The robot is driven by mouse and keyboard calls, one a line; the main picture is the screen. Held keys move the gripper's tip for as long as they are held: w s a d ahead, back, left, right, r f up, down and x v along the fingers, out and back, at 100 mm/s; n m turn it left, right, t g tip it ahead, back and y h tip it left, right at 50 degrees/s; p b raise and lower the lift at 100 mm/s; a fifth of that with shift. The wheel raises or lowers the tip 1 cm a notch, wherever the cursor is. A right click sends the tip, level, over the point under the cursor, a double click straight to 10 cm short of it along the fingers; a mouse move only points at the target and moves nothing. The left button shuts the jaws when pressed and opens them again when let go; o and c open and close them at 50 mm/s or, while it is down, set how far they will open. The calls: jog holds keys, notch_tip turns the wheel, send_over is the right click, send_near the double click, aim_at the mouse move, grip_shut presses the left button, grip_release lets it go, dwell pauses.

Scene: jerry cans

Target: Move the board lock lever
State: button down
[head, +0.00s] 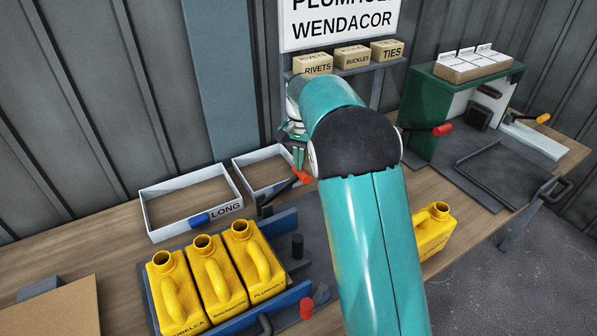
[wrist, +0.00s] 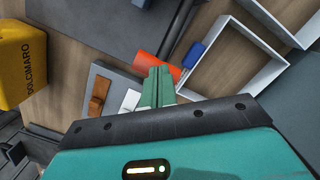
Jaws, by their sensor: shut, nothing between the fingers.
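My gripper (head: 299,157) is shut and empty, its two green fingers together. The fingers (wrist: 158,86) point at a red-orange lever handle (wrist: 155,67) in the wrist view and partly cover it; I cannot tell whether they touch it. In the head view this red-tipped lever (head: 300,176) stands just below the fingertips, near the empty trays. Other levers show: a red-tipped one (head: 442,129) at the green machine and an orange-tipped one (head: 543,118) at the far right. No label shows which is the board lock lever.
Several yellow jerry cans (head: 219,277) stand in a row at the front, by a blue rail with a red knob (head: 306,308). One more can (head: 433,228) stands right of my arm. A white LONG tray (head: 190,199) lies left. A grey switch plate (wrist: 108,95) is beside the fingers.

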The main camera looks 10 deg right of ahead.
jog(key=shift+f, duration=0.1)
jog(key=shift+f, duration=2.15)
jog(key=shift+w+d+r, duration=0.25)
jog(key=shift+w+d, duration=0.15)
jog(key=shift+w, duration=0.3)
jog(key=shift+w+d+r, duration=0.25)
jog(key=shift+w+d, duration=0.15)
jog(key=shift+w, duration=0.25)
jog(key=shift+r, duration=0.1)
notch_tip(320, 180, up, 14)
jog(key=w, duration=0.1)
jog(key=shift+d, duration=0.35)
